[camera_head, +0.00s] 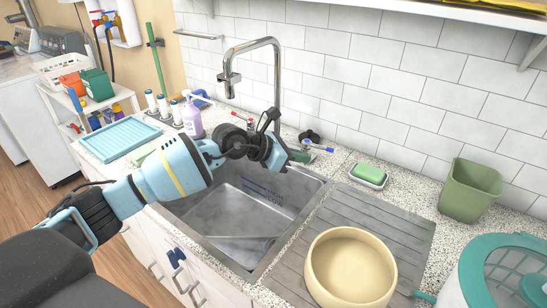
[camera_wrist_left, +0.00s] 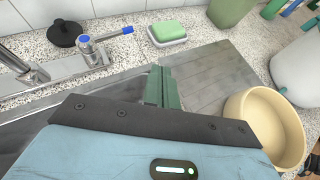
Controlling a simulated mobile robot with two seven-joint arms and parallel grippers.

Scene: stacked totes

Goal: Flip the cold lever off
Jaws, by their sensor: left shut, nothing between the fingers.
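The cold lever (camera_head: 318,147) is a small chrome valve with a blue-tipped handle, standing on the counter at the back right of the sink. In the left wrist view the lever (camera_wrist_left: 110,35) is at the upper left, its handle pointing right. My left gripper (camera_head: 300,156) reaches over the sink with its green fingertips just in front of the lever. In the left wrist view the fingers (camera_wrist_left: 161,88) are shut and empty, with a visible gap to the handle. My right gripper is not in view.
The tall chrome faucet (camera_head: 277,75) and a red-handled lever (camera_head: 240,117) stand behind the sink (camera_head: 225,240). A green soap bar on a dish (camera_head: 368,183), a green bin (camera_head: 470,190) and a cream bowl (camera_head: 350,268) are at the right. A black stopper (camera_wrist_left: 62,32) lies behind the lever.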

